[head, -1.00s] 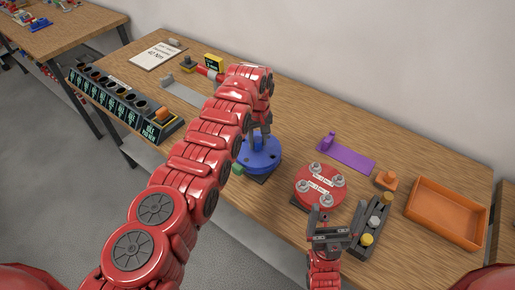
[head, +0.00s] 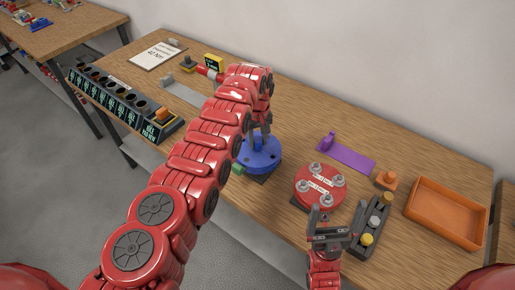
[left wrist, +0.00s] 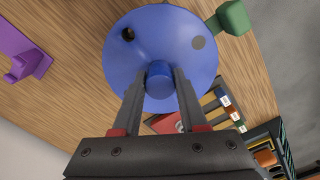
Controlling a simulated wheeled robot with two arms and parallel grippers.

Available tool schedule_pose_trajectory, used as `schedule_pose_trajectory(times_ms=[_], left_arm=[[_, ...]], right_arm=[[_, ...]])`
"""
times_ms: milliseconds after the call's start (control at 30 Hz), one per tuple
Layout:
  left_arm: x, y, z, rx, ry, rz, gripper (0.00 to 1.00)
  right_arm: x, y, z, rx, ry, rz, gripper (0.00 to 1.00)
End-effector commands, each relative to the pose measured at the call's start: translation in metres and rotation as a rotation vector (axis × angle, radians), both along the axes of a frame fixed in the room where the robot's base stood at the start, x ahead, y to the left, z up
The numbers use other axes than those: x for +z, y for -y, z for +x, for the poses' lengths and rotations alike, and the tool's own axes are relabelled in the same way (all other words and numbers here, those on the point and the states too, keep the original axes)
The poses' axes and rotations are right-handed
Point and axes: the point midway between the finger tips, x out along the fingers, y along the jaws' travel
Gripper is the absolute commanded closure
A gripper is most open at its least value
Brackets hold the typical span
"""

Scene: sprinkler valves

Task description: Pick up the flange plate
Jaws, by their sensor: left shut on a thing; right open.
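The flange plate, a blue round disc with holes and a raised middle knob (left wrist: 158,75), shows in the head view (head: 262,158) on a dark base near the middle of the table. My left gripper (head: 258,137) comes down on it from above, its two fingers closed on the knob. In the left wrist view the fingers (left wrist: 160,80) lie on both sides of the knob. Whether the disc touches its base is hard to tell. My right gripper (head: 327,212) is open and empty, in front of the red disc.
A red disc (head: 318,187) with several bolts stands right of the blue disc. A dark holder (head: 371,228), orange tray (head: 448,212), orange block (head: 386,180) and purple bracket (head: 347,156) are nearby. A green block (left wrist: 233,17) sits beside the blue disc. A dark socket rack (head: 120,103) is at left.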

Motion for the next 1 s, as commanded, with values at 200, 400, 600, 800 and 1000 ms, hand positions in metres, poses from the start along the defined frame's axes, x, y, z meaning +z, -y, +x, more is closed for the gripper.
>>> schedule_pose_trajectory(times_ms=[200, 400, 600, 800, 1000], left_arm=[[0.0, 0.0, 0.0, -0.001, 0.0, 0.0, 1.0], [0.001, 0.001, 0.0, -0.001, 0.001, -0.001, 1.0], [0.002, 0.0, 0.0, 0.0, 0.001, -0.001, 1.0], [0.009, 0.0, 0.001, 0.0, 0.004, -0.002, 1.0], [0.028, 0.0, 0.001, 0.0, 0.006, -0.003, 1.0]], right_arm=[[0.0, 0.0, 0.0, 0.0, 0.0, 0.0, 0.0], [0.0, 0.0, 0.0, 0.0, 0.0, 0.0, 0.0], [0.0, 0.0, 0.0, 0.0, 0.0, 0.0, 0.0], [-0.003, 0.0, 0.0, 0.0, 0.0, 0.0, 0.0], [-0.011, 0.0, 0.0, 0.0, 0.0, 0.0, 0.0]])
